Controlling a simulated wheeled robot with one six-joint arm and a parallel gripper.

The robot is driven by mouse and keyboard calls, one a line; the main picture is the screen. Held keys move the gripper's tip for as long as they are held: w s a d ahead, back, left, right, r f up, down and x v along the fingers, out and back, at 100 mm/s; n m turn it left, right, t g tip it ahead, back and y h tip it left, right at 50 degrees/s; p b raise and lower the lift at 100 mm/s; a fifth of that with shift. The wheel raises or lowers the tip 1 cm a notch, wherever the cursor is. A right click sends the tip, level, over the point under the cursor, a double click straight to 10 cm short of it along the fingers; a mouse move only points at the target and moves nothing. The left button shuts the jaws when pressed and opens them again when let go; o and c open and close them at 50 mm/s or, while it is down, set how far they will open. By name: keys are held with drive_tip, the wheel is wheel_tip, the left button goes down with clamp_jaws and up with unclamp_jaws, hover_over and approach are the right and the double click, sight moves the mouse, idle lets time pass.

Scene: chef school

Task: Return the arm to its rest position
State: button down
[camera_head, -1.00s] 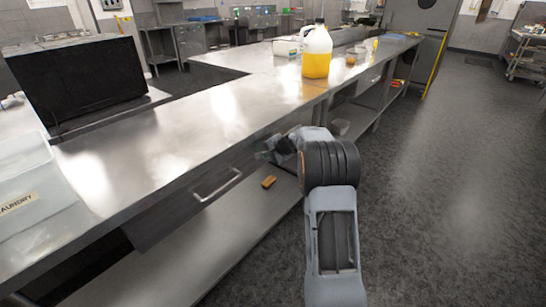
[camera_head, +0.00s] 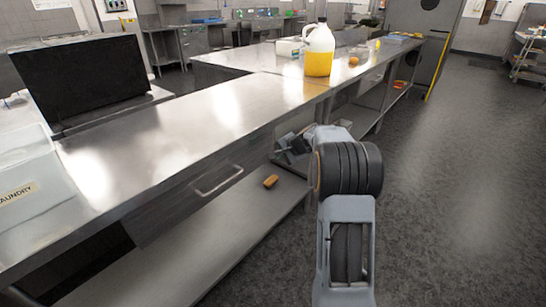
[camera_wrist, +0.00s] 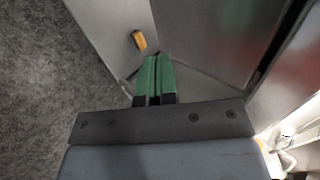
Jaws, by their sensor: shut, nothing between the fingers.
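My arm reaches up from the bottom right in the head view, beside the front edge of the long steel counter (camera_head: 180,135). My gripper (camera_head: 277,155) is at the counter's side, over the lower shelf, partly hidden by my own arm. In the wrist view my gripper's green fingers (camera_wrist: 154,62) are together with nothing between them. A small orange-brown block (camera_head: 270,181) lies on the lower shelf (camera_head: 205,235), close to the gripper in the picture. The block (camera_wrist: 139,41) shows beyond the fingertips in the wrist view, apart from them.
A jug of yellow liquid (camera_head: 319,52) and a small brown item (camera_head: 353,61) stand on the counter. A drawer handle (camera_head: 217,182) sticks out from its front. A laundry bin (camera_head: 35,185) is at the left. The dark floor (camera_head: 460,190) at the right is open.

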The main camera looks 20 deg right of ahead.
drive_tip(key=v, duration=0.9)
drive_tip(key=s+a+f+n+g+h+p, duration=0.15)
drive_tip(key=s+a+n+g+p, duration=0.3)
drive_tip(key=s, duration=0.55)
drive_tip(key=s+a+r+n+h+p, duration=0.1)
drive_tip(key=s+a+r+n+p, duration=0.3)
drive_tip(key=s+a+r+p, duration=0.2)
drive_tip(key=s+a+r+n+h+p, duration=0.2)
drive_tip(key=s+a+r+n+p, duration=0.2)
drive_tip(key=s+a+r+p, duration=0.3)
drive_tip(key=shift+s+r+p, duration=0.5)
drive_tip(key=shift+s+r, duration=1.25)
drive_tip(key=shift+s, duration=0.45)
